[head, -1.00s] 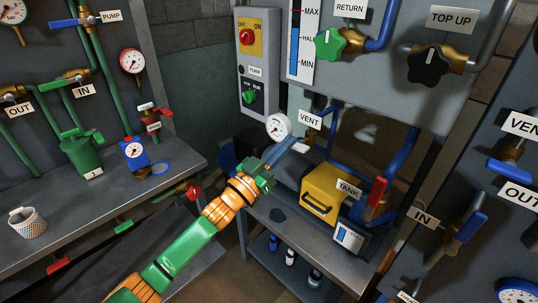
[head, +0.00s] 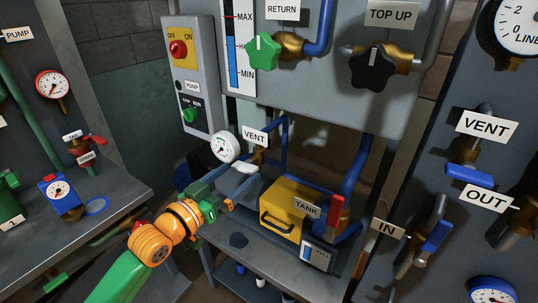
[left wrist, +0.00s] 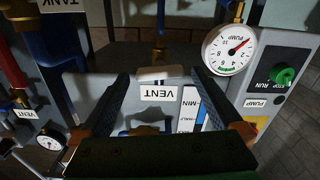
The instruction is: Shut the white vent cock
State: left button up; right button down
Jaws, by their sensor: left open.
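The white vent cock's pale handle (head: 248,168) shows just below the VENT label (head: 255,136), beside the white gauge. It is partly hard to make out against the grey pump body. In the left wrist view, which is upside down, the pale handle (left wrist: 152,73) lies by the VENT label (left wrist: 161,94), between my fingers in the picture. My left gripper (head: 232,194) is open and empty, a little below and left of the handle in the head view. In the left wrist view its dark fingers (left wrist: 160,82) are spread wide. I see no contact. My right gripper is not in view.
A white gauge (head: 225,147) stands left of the cock. A yellow tank (head: 289,196) and a red-handled valve (head: 336,215) are to the right. A blue-handled valve (head: 468,174) sits under another VENT label on the right panel. The pump switch box (head: 188,75) hangs at upper left.

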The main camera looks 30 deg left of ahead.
aim_at(248, 163)
pick_arm(q)
jog(key=shift+s+r, duration=0.1)
jog(key=shift+r, duration=0.25)
jog(key=w, duration=0.3)
jog(key=w+p, duration=0.1)
jog(key=w, duration=0.2)
jog(key=shift+w+d, duration=0.2)
jog(key=shift+w, duration=0.15)
jog(key=shift+f, duration=0.1)
jog(key=shift+c, duration=0.2)
